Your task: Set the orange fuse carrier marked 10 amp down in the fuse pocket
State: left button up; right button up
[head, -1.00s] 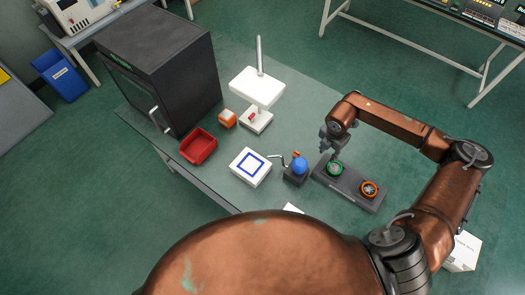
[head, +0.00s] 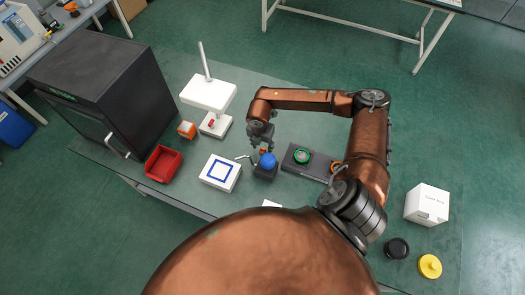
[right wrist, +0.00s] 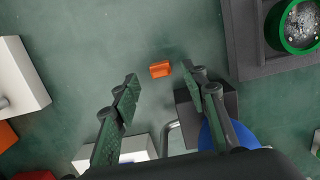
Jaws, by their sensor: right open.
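A small orange block (right wrist: 160,69), which looks like the fuse carrier, lies on the table just behind the grey block with the blue dome. In the head view the orange block (head: 263,151) is partly hidden below my right gripper. Its marking is too small to read. My right gripper (head: 262,143) is open and empty above it. In the right wrist view the orange block shows between the two fingertips, apart from both. I cannot make out the fuse pocket for certain; a white box (head: 427,204) with unreadable small lettering stands at the right. My left gripper is not in view.
The blue dome (head: 267,160) with a bent metal handle stands close by. A dark panel (head: 317,173) carries a green ring (head: 302,156).

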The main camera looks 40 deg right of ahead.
aim_at(263, 151)
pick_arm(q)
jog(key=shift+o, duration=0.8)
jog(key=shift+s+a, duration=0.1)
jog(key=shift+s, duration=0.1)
pick_arm(e)
jog(key=shift+f, duration=0.8)
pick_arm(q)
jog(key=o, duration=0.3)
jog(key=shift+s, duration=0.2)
pick_arm(e)
jog(key=shift+d+f, duration=0.15)
jog(key=shift+f, duration=0.25)
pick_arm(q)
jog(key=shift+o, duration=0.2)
pick_arm(e)
jog(key=c, duration=1)
jog(key=shift+r, duration=0.1)
